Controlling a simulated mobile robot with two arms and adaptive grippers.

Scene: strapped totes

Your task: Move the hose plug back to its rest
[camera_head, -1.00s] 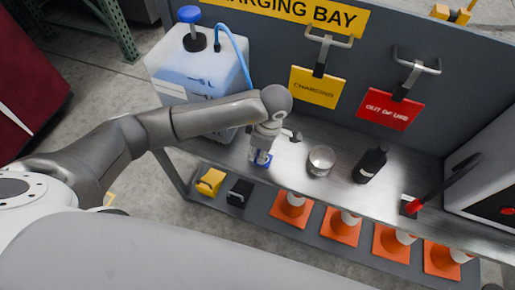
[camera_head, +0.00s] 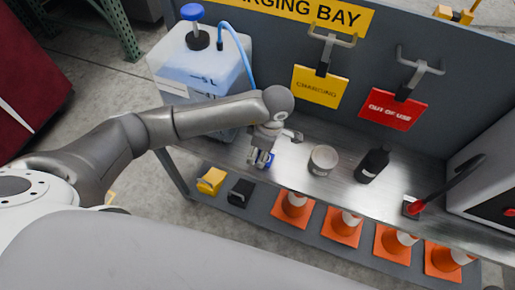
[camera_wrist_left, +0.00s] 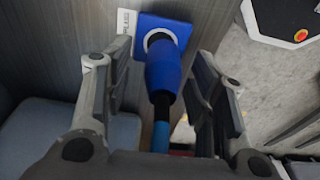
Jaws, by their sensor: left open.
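The blue hose plug (camera_wrist_left: 164,72) stands with its nose at a blue square rest (camera_wrist_left: 177,26) with a pale ring, in the left wrist view. A lighter blue hose (camera_wrist_left: 160,136) runs back from the plug between my fingers. My left gripper (camera_wrist_left: 162,75) is open, one finger on each side of the plug, with gaps visible on both sides. In the head view, my left gripper (camera_head: 266,150) is low over the bench's front edge by a small blue patch, and mostly hides the plug. My right gripper is not in view.
A translucent canister (camera_head: 200,65) with a blue cap stands behind my left arm. A round tin (camera_head: 323,160), a black bottle (camera_head: 372,165) and a red-handled tool (camera_head: 415,207) are on the bench (camera_head: 340,190).

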